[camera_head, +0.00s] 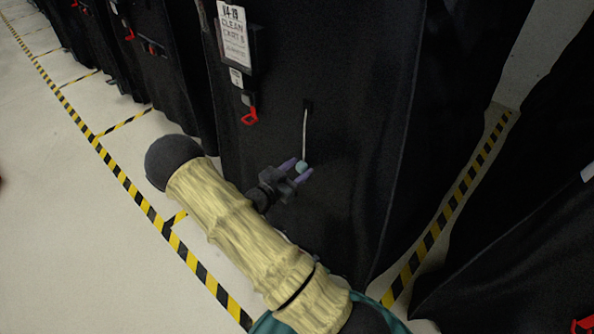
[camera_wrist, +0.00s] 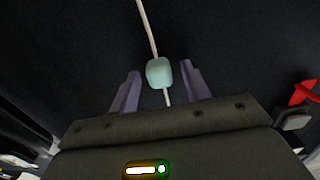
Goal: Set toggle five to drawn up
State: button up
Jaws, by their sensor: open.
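A pale green toggle (camera_head: 302,166) hangs on a white cord (camera_head: 305,133) that comes out of a small dark fitting on the front of the black covered cart (camera_head: 350,60). My gripper (camera_head: 297,170) is at the toggle, its two purple fingers apart. In the wrist view the toggle (camera_wrist: 159,73) sits between and slightly beyond the fingertips of my gripper (camera_wrist: 162,77), with a gap visible on the left and a smaller one on the right. The cord (camera_wrist: 147,28) runs up from it, and a short end shows below. No number is readable on the toggle.
A red clip (camera_head: 249,116) hangs left of the cord, under a white sign (camera_head: 234,35); a red part (camera_wrist: 304,92) shows at the right in the wrist view. More black covered carts stand left and right. Yellow-black tape (camera_head: 130,187) marks the clear floor at left.

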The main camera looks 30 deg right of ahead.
aim_at(307, 134)
grip_shut()
notch_tip(307, 134, up, 11)
jog(key=p, duration=0.8)
jog(key=shift+r, duration=0.15)
grip_release()
jog(key=shift+a, duration=0.15)
jog(key=p+v, duration=0.1)
jog(key=v, duration=1.6)
jog(key=shift+p, duration=0.4)
